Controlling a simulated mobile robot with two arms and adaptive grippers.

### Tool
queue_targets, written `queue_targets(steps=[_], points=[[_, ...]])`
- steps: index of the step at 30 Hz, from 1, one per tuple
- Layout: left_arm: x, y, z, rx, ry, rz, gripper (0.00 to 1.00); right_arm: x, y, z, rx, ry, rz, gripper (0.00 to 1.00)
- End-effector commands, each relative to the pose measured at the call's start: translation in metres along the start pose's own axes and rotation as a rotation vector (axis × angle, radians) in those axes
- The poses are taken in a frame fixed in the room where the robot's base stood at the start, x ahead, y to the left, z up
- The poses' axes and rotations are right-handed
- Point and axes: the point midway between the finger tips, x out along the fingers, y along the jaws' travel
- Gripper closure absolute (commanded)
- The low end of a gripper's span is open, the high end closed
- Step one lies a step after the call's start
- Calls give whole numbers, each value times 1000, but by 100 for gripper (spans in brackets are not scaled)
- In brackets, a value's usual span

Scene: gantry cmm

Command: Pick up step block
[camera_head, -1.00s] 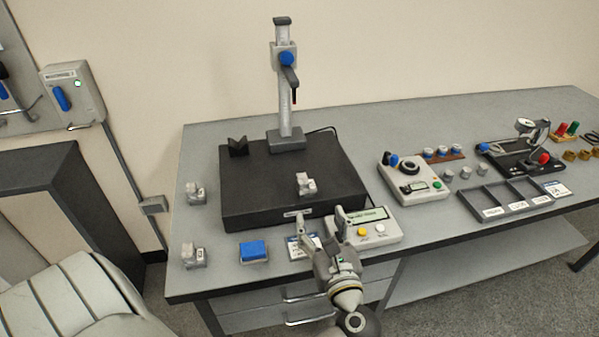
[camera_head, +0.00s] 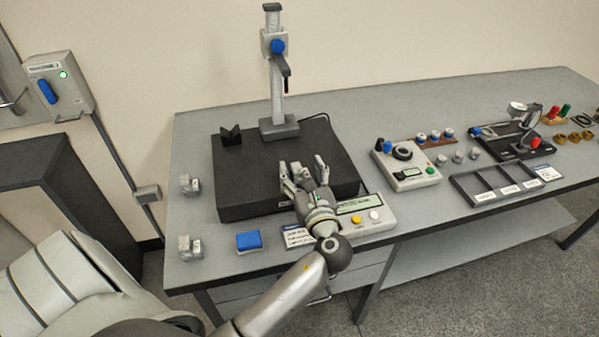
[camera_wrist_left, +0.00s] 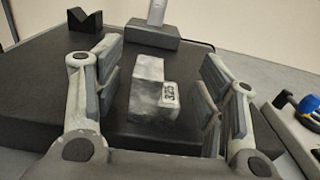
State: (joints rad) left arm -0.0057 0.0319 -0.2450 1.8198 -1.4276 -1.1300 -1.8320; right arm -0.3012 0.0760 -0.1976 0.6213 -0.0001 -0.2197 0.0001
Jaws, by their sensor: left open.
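A grey metal step block marked 325 (camera_wrist_left: 150,97) stands upright on the black surface plate (camera_wrist_left: 45,70) in the left wrist view. My left gripper (camera_wrist_left: 160,72) is open, with one finger on each side of the block and a gap showing on both sides. In the head view my left gripper (camera_head: 302,165) is over the front part of the surface plate (camera_head: 240,180) and mostly hides this block. Two similar step blocks stand on the bench at left, one farther back (camera_head: 190,185) and one nearer the front (camera_head: 189,248). My right gripper is out of view.
A height gauge stand (camera_head: 279,129) and a dark V-block (camera_head: 230,136) stand at the back of the plate. A blue block (camera_head: 248,241), a label card (camera_head: 297,236) and a display box (camera_head: 366,216) lie along the front edge. A divided tray (camera_head: 500,183) is at right.

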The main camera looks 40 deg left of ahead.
Motion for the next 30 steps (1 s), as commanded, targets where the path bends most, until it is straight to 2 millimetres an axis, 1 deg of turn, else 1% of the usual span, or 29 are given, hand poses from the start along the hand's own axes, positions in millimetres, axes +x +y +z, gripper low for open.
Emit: queue_targets(steps=[1, 3, 8, 11, 21, 22, 23, 30], points=[[6, 0, 1, 1, -1, 0, 36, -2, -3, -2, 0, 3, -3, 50], [10, 0, 0, 0, 0, -1, 36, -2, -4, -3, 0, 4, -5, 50], [9, 0, -1, 0, 1, -1, 36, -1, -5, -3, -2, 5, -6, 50], [9, 0, -1, 0, 1, -1, 46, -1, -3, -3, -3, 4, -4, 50], [9, 0, -1, 0, 1, -1, 90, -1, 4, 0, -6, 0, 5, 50], [9, 0, 0, -1, 0, -1, 90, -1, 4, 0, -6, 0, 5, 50], [9, 0, 0, -1, 0, -1, 94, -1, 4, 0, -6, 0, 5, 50], [9, 0, 2, -2, 0, -1, 95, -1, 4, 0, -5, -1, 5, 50]])
